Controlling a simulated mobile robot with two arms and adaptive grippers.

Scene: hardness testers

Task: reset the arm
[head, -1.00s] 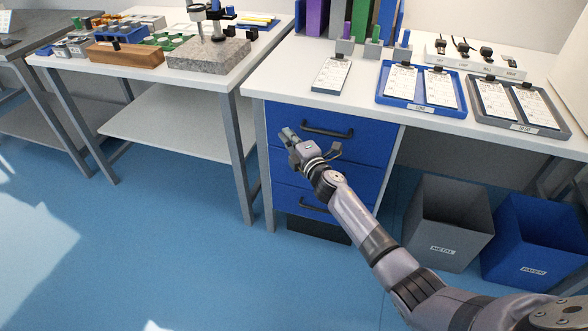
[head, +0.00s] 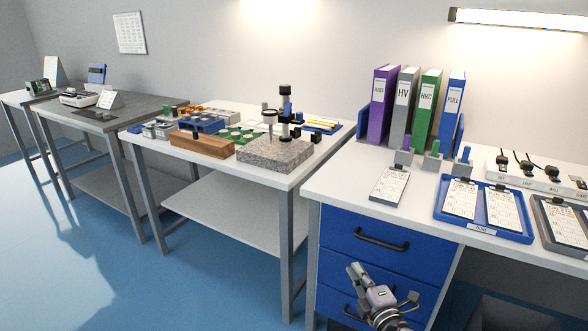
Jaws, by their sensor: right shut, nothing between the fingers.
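My right gripper (head: 354,271) shows at the bottom of the head view, in front of the blue drawer unit (head: 338,228). It is shut and empty, and its fingers point up and to the left. It stays below the tabletop and seems apart from the drawer handles; the exact gap cannot be told. Most of the arm behind it is outside the frame. My left gripper does not show.
The right table (head: 335,183) carries a clipboard (head: 390,186), a blue tray (head: 485,231) and upright binders (head: 428,103). The middle table (head: 285,181) holds a granite block (head: 275,153) and a wooden block (head: 202,145). Blue floor (head: 190,285) is open at the lower left.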

